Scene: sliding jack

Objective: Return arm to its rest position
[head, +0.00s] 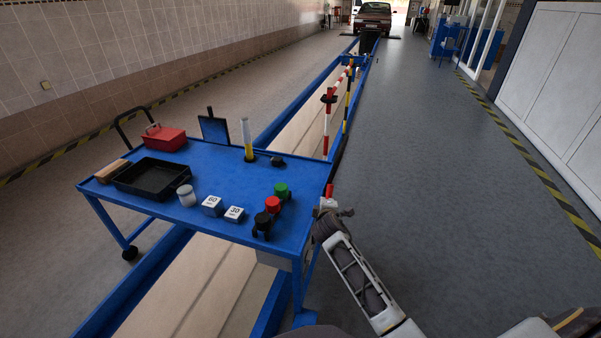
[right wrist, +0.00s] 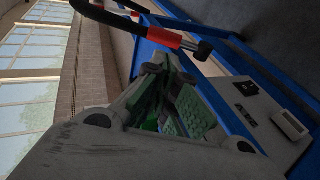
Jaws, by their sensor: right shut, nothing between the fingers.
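My right arm comes in from the lower right of the head view. Its gripper (head: 330,224) is beside the right edge of the blue cart (head: 240,170). A small red upright piece (head: 329,190) stands at that edge, just beyond the gripper. In the right wrist view the fingers (right wrist: 172,82) are shut and hold nothing. A black curved bar with a red sleeve (right wrist: 165,36) and dark end lies just past the fingertips; whether they touch it I cannot tell. My left gripper is not in view.
The cart carries a black tray (head: 122,179), a red box (head: 165,138), weight blocks (head: 211,206) and coloured knobs (head: 281,191). A grey panel box (right wrist: 258,112) shows beside the gripper. Striped posts (head: 328,123) stand along the pit. The floor to the right (head: 450,180) is clear.

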